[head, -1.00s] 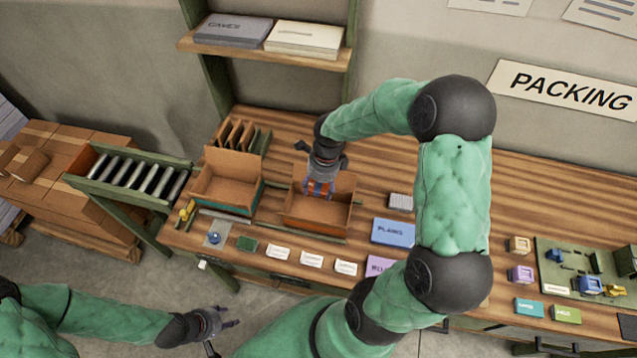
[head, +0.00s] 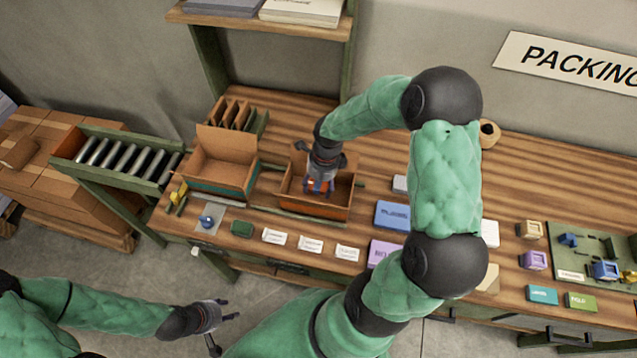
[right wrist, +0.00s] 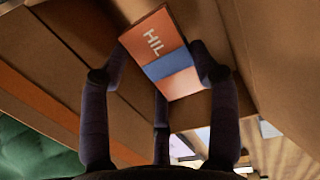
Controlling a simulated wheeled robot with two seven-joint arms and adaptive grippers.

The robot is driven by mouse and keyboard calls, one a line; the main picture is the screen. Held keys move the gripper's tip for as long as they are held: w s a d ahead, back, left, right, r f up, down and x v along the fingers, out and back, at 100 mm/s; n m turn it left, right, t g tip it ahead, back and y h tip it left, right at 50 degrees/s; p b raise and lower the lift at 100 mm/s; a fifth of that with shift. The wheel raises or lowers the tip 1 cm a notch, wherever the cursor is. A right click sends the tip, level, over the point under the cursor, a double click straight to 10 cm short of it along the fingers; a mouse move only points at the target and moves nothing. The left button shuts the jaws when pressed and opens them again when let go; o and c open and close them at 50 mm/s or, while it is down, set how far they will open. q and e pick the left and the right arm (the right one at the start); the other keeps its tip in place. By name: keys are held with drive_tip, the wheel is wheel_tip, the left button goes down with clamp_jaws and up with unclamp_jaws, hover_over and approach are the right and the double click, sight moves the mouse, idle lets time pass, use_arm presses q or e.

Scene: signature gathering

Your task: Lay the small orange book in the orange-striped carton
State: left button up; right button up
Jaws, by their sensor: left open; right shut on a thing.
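The orange-striped carton (head: 330,210) stands open on the bench, with an orange band along its front wall. My right gripper (head: 319,186) reaches down into it from above. The small orange book (right wrist: 152,34) is held between its fingers in the right wrist view; it has a blue band and white letters. In the head view the book is mostly hidden by the gripper. Brown carton walls surround it in the wrist view. I cannot tell whether the book touches the carton floor. My left gripper (head: 226,316) is open and empty in front of the bench, at lower left.
A teal-striped carton (head: 221,182) stands just left of the orange-striped one. White cards (head: 311,245) lie in front. A blue book (head: 392,214) and a purple book (head: 381,253) lie to the right. A roller conveyor (head: 124,157) is at the left.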

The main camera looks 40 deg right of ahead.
sight(319, 200)
drive_tip(key=shift+f+b, duration=1.75)
drive_tip(key=shift+f, duration=0.6)
drive_tip(key=shift+f+b, duration=0.5)
drive_tip(key=shift+f, duration=0.1)
drive_tip(key=o, duration=1.5)
drive_tip(key=shift+c, duration=0.2)
wheel_tip(319, 200, up, 17)
drive_tip(key=p, duration=1.1)
